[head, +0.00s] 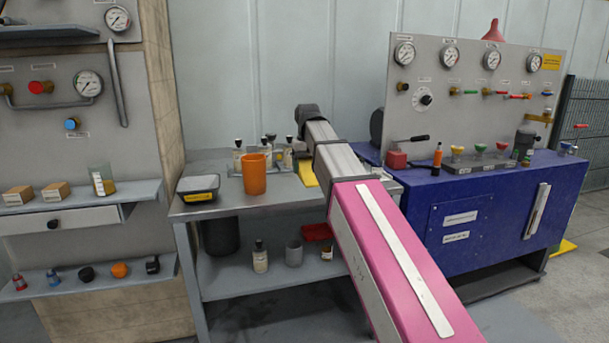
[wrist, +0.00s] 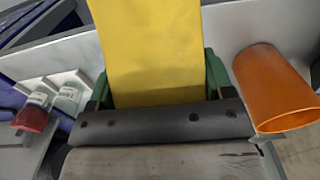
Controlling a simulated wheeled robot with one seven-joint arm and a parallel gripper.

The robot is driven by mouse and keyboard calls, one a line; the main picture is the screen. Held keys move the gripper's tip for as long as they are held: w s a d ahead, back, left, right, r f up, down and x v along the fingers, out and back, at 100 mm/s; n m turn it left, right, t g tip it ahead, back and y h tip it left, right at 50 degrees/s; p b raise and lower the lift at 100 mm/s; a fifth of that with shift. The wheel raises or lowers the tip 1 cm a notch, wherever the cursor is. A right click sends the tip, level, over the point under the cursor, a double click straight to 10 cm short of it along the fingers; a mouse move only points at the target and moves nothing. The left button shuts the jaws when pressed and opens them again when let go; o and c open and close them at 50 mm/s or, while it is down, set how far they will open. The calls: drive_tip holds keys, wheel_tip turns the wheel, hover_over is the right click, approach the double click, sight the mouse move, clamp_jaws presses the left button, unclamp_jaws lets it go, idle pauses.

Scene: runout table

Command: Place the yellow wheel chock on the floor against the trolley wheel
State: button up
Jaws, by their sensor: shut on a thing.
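The yellow wheel chock (wrist: 152,50) fills the top middle of the wrist view. My gripper (wrist: 156,82) has its green fingers on either side of the chock and is shut on it. In the head view the chock (head: 307,173) is a small yellow patch at the far end of my arm, over the grey table; most of it and my gripper are hidden by the arm. I cannot tell whether the chock touches the table. No trolley wheel can be made out in either view.
An orange cup (head: 254,174) stands left of the chock, close to my gripper in the wrist view (wrist: 275,88). A blue cabinet (head: 500,205) stands right. A yellow patch (head: 564,247) lies on the floor beyond.

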drive_tip(key=s+d+f+m, duration=0.1)
drive_tip(key=s+d+f, duration=0.3)
drive_tip(key=d+f, duration=0.4)
drive_tip(key=s+d+f+m, duration=0.2)
drive_tip(key=s+d+f, duration=0.2)
drive_tip(key=d+f, duration=0.4)
drive_tip(key=shift+s+d+f, duration=0.2)
drive_tip(key=shift+d+f, duration=0.05)
drive_tip(key=shift+d, duration=0.8)
drive_tip(key=shift+d, duration=0.15)
